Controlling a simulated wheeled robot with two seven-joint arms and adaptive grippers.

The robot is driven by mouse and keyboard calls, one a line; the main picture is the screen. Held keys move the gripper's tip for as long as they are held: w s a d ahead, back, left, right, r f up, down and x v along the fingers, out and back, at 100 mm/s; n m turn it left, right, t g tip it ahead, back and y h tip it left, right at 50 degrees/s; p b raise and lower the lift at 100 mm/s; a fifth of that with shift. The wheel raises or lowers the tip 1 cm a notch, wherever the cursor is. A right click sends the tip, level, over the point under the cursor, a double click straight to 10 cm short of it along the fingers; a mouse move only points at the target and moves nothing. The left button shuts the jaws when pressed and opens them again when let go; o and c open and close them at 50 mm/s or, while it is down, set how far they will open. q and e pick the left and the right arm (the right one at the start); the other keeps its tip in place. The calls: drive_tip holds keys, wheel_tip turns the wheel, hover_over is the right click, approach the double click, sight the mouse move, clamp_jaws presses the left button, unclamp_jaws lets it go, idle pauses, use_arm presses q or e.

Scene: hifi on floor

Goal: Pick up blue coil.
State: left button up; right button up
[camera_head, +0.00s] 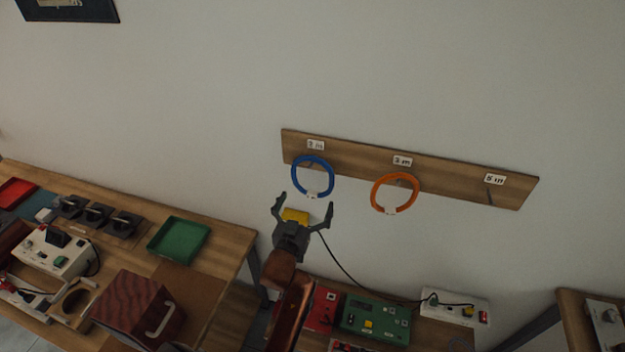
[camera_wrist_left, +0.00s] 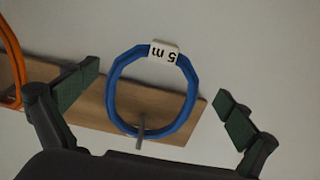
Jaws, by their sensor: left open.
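The blue coil (camera_head: 294,174) is a ring hanging from a peg at the left end of a wooden wall board (camera_head: 452,181). It has a white tag at its bottom edge. My left gripper (camera_head: 306,201) is open and just below the coil in the head view, its fingers pointing up toward the wall. In the left wrist view the coil (camera_wrist_left: 111,92) shows between the spread fingers of that gripper (camera_wrist_left: 158,90), with a "5 m" tag and the metal peg through it. No finger visibly touches it. My right gripper is not in view.
An orange coil (camera_head: 374,196) hangs right of the blue one; it also shows in the left wrist view (camera_wrist_left: 9,50). The board's right peg (camera_head: 489,196) is bare. Below are a bench with a green tray (camera_head: 179,240), a red-brown box (camera_head: 138,309) and a green panel (camera_head: 375,319).

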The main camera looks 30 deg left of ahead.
use_arm(q)
drive_tip(key=x, duration=0.5)
drive_tip(key=shift+w+d+r+p, duration=0.1)
drive_tip(key=shift+r+p, duration=0.2)
drive_tip(key=shift+p, duration=0.1)
drive_tip(key=c, duration=1)
